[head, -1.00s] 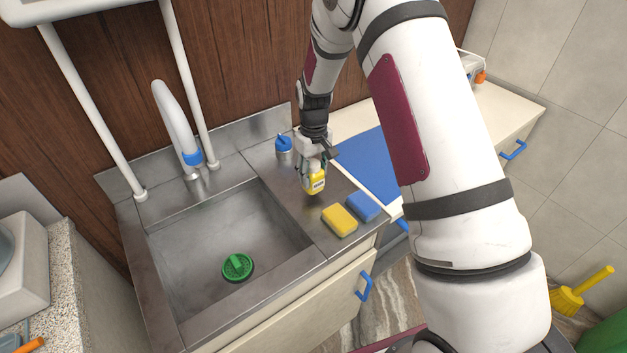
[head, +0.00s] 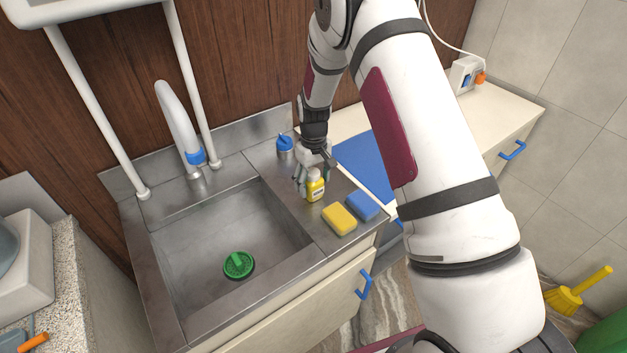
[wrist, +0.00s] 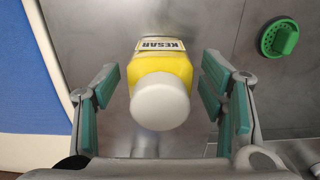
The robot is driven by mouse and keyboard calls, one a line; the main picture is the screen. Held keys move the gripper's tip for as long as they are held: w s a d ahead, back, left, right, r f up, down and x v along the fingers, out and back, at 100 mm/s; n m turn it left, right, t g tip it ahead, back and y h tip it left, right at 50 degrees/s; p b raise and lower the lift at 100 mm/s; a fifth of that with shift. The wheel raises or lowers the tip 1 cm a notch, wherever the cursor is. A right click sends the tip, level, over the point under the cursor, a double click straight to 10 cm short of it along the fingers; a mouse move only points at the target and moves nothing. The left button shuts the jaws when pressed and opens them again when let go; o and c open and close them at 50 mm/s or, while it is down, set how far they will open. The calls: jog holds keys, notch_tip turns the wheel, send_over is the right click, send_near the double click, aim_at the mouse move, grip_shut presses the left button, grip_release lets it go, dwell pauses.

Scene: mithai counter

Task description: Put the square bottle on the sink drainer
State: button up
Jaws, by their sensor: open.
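The square bottle (head: 315,188) is yellow with a white cap and a KESAR label. In the head view it stands upright on the steel drainer (head: 293,203) to the right of the sink basin. In the wrist view the bottle (wrist: 160,75) shows from its cap side, between the fingers.
A yellow sponge (head: 339,219) and a blue sponge (head: 362,206) lie in front of the bottle. A blue-topped container (head: 285,146) stands behind it. The basin (head: 200,245) holds a green strainer (head: 238,265). A blue mat (head: 367,166) lies on the right counter.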

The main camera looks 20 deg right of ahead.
jog(key=shift+r, duration=0.1)
notch_tip(320, 180, up, 12)
jog(key=shift+r+b, duration=0.1)
jog(key=shift+b, duration=0.8)
jog(key=s+r+m+t, duration=0.1)
jog(key=s+r, duration=0.6)
jog(key=r, duration=0.2)
jog(key=s+r+m+t, duration=0.1)
jog(key=s+r+t, duration=0.1)
jog(key=s+r, duration=0.55)
jog(key=s+r+t, duration=0.1)
jog(key=s+r, duration=0.1)
jog(key=s, duration=0.6)
jog(key=s+r+m+t, duration=0.1)
jog(key=s+r, duration=0.2)
jog(key=s, duration=0.5)
jog(key=shift+s+r+m+t, duration=0.3)
jog(key=shift+a, duration=0.1)
